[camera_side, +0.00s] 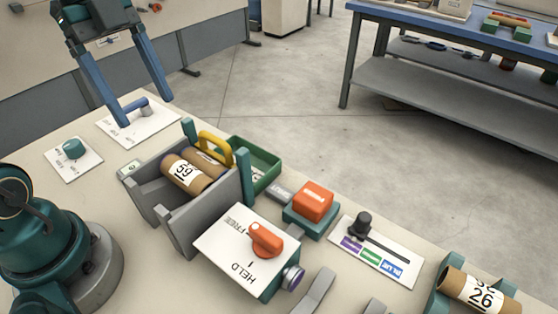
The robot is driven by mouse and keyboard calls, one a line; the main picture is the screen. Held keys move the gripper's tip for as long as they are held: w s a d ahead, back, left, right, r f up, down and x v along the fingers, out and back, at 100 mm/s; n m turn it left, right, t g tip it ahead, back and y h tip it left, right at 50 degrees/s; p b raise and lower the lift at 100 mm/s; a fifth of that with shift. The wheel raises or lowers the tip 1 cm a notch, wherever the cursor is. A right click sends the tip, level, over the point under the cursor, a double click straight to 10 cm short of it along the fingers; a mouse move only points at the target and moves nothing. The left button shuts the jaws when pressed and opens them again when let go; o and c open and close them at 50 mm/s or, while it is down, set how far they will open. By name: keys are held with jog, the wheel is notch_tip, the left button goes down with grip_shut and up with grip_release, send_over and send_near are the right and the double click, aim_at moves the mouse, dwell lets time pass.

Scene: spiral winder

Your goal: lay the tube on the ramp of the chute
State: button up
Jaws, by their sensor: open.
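A brown cardboard tube with a white label reading 59 (183,171) lies in a grey sloped trough (180,231), which looks like the chute; a second brown tube (208,163) lies close behind it. A third tube, labelled 26 (478,291), rests in a teal cradle (442,272) at the lower right. I cannot tell which tube is the task's. My gripper (144,110) is at the upper left with its two blue fingers apart, on either side of a blue-grey lever handle (137,104) on a white plate. It holds no tube.
A yellow arch handle (215,145) and green tray (262,164) stand behind the trough. An orange knob (266,239) sits on a HELD/FREE panel (225,248). An orange block (313,201), a black slider (364,225) and a teal dial (73,148) are nearby.

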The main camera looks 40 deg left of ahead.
jog(key=s+d+f+n+t+y, duration=0.3)
jog(key=s+f+n+t+y, duration=0.1)
jog(key=n, duration=1.3)
jog(key=shift+s+t, duration=0.2)
jog(key=shift+t, duration=0.5)
jog(key=shift+f, duration=0.1)
